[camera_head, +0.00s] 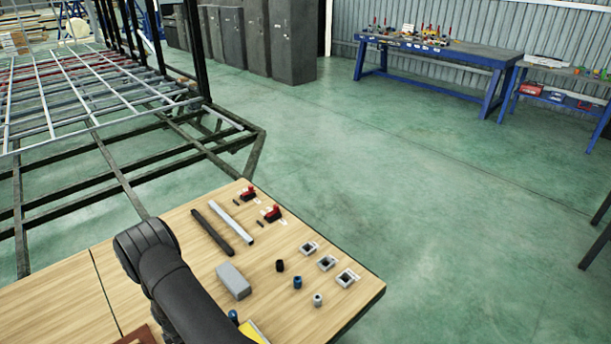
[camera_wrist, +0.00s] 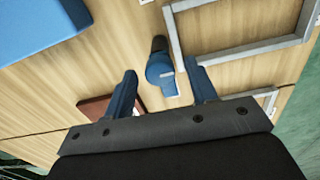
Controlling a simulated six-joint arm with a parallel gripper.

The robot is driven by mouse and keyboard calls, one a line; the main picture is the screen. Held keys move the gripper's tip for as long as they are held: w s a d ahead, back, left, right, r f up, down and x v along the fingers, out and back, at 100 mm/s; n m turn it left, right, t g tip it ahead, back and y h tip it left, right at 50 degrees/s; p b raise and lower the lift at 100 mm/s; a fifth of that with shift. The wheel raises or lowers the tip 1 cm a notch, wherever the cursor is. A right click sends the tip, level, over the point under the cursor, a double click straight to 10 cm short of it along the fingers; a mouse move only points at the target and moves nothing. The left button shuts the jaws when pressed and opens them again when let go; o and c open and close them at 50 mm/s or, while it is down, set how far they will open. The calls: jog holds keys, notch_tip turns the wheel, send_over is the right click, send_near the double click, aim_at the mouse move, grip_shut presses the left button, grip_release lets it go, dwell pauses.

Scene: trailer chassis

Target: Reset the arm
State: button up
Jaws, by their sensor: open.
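In the wrist view my gripper (camera_wrist: 161,72) is open, with its two blue-grey fingers apart over the wooden table (camera_wrist: 110,48). A blue and black rounded piece (camera_wrist: 160,68) shows between the fingers; I cannot tell how far below them it is, and nothing is visibly gripped. In the head view my dark arm reaches over the table's (camera_head: 60,290) near part, and the gripper itself is out of sight there.
The table carries a grey block (camera_head: 233,281), a dark bar (camera_head: 222,232), a light bar (camera_head: 232,222), red clamps (camera_head: 272,213), small cylinders (camera_head: 298,282) and square holders (camera_head: 327,262). A metal chassis frame (camera_head: 110,165) stands left. Grey frames (camera_wrist: 245,50) show in the wrist view.

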jog(key=n, duration=0.5)
jog(key=shift+n, duration=0.3)
